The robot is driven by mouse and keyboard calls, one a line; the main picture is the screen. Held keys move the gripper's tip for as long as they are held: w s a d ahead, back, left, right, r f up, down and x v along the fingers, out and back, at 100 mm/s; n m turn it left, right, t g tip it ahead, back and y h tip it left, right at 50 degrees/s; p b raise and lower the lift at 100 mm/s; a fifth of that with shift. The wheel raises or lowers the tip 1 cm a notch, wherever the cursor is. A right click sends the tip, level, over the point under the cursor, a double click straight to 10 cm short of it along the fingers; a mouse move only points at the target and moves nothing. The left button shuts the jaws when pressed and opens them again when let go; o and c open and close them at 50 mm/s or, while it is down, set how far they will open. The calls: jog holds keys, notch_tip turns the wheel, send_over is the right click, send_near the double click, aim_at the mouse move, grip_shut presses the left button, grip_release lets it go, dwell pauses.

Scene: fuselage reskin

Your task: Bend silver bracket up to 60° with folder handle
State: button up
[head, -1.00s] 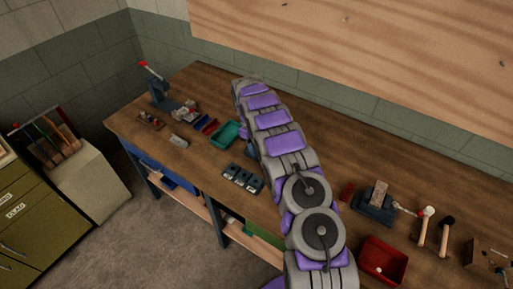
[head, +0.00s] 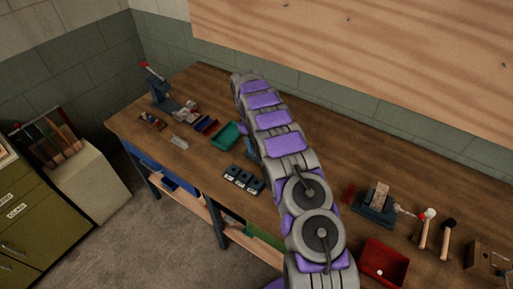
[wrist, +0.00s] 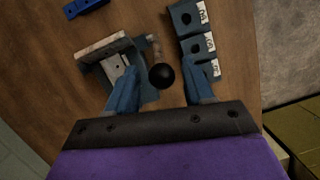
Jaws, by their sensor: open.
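In the wrist view my gripper (wrist: 167,78) is open, its two blue fingers pointing at the bench. The black ball knob (wrist: 162,76) of the folder handle shows between the fingers, closer to the left one; I cannot tell whether they touch. The folder (wrist: 146,92) is a blue-grey tool, partly covered by the left finger. A pale, worn plate (wrist: 102,46) lies across it. A small silver piece (wrist: 116,66), likely the bracket, sits below the plate; its bend angle is unclear. In the head view my arm hides the gripper and most of the folder.
Several dark labelled blocks (wrist: 196,44) stand right of the folder; they also show in the head view (head: 243,180). A teal bin (head: 225,135) lies left of my arm. A red bin (head: 383,262) and mallets (head: 425,228) lie right. A blue part (wrist: 86,6) is at the wrist view's top.

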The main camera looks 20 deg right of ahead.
jog(key=p+v, duration=0.4)
jog(key=v, duration=0.5)
jog(key=shift+r, duration=0.1)
dwell(0.5)
